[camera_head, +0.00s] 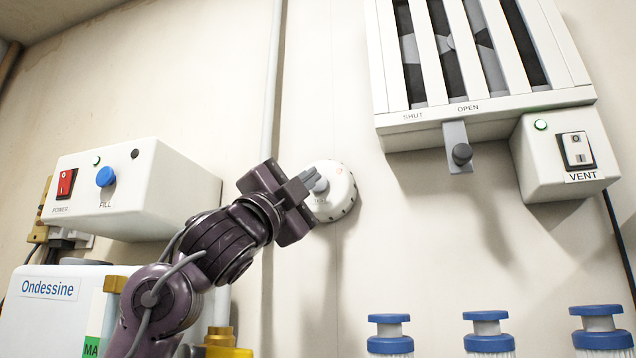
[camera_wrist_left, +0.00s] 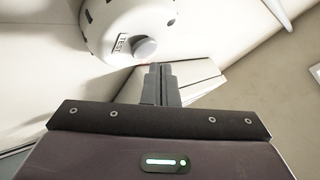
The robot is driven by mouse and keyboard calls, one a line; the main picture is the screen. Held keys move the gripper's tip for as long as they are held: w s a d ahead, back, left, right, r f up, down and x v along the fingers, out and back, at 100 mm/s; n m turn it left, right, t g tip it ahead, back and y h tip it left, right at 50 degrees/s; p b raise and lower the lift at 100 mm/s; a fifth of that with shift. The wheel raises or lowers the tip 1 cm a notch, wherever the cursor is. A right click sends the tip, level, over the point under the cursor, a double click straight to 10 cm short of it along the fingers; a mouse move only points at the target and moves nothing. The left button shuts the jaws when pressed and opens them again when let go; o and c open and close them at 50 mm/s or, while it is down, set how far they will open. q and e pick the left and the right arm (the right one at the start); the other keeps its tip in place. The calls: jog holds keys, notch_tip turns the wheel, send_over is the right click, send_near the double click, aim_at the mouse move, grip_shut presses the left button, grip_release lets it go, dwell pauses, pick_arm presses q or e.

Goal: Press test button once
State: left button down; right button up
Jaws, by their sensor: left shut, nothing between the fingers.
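The test button is a grey round knob on a white round wall unit (camera_head: 340,190) in the middle of the head view. In the left wrist view the grey button (camera_wrist_left: 145,48) shows clear, beside a label reading TEST (camera_wrist_left: 122,43). My left gripper (camera_head: 311,180) is shut and empty, with its fingertips right in front of the unit and overlapping the button in the head view. In the left wrist view the fingertips (camera_wrist_left: 160,68) are just below the button, with what looks like a small gap. Whether they touch it I cannot tell. My right gripper is out of view.
A white box with a red power switch (camera_head: 66,184) and blue FILL button (camera_head: 105,177) is on the wall at left. A shutter vent (camera_head: 480,104) with a lever and a VENT switch box (camera_head: 560,160) hang at upper right. Blue-capped bottles (camera_head: 389,335) stand below right.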

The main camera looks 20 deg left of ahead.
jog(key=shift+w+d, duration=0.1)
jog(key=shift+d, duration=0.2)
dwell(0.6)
pick_arm(q)
jog(key=shift+w, duration=0.1)
dwell(0.7)
jog(key=shift+w, duration=0.35)
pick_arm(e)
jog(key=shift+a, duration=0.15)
pick_arm(q)
jog(key=shift+w, duration=0.5)
dwell(0.6)
jog(key=shift+s, duration=0.2)
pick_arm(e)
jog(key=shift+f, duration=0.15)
pick_arm(q)
jog(key=shift+s+f+b, duration=0.1)
jog(key=shift+s+b, duration=0.35)
jog(key=shift+s, duration=0.1)
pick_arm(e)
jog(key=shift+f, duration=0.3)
